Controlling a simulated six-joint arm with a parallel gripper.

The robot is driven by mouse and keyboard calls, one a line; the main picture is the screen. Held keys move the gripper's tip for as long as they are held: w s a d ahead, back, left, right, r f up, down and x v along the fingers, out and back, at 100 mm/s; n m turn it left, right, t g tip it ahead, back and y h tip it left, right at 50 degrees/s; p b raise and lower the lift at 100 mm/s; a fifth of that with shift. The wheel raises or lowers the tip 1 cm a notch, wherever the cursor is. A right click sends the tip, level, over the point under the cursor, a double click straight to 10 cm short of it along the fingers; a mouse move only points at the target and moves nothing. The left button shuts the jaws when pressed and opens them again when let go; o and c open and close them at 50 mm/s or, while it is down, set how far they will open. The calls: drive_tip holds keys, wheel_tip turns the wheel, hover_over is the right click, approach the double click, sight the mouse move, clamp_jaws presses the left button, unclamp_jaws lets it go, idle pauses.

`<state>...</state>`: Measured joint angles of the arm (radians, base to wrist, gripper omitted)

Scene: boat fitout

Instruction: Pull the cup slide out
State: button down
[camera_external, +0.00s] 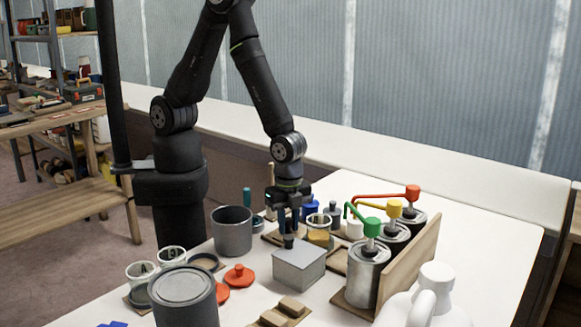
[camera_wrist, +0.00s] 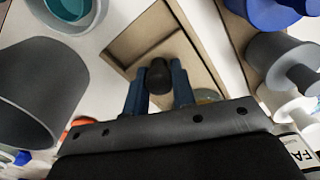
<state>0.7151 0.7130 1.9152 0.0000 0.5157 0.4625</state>
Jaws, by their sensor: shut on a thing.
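My gripper (camera_external: 289,238) points down at the back-left edge of a pale grey box (camera_external: 300,268) on the white table. In the wrist view the two blue-grey fingers (camera_wrist: 159,90) are shut on a dark round knob (camera_wrist: 158,75). Whether the knob belongs to the cup slide cannot be told. No part is clearly recognisable as the cup slide. The fingers and wrist hide the lower part of the knob.
A grey open can (camera_external: 232,232) stands left of the box, with a red-orange lid (camera_external: 239,275) in front. Several pump-topped cans stand right, by a wooden board (camera_external: 408,258). A white jug (camera_external: 428,300) stands front right. Small pots crowd behind the gripper.

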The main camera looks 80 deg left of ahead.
drive_tip(key=shift+w, duration=0.1)
drive_tip(key=c, duration=1.2)
unclamp_jaws()
wheel_tip(320, 180, up, 18)
drive_tip(key=shift+f, duration=0.25)
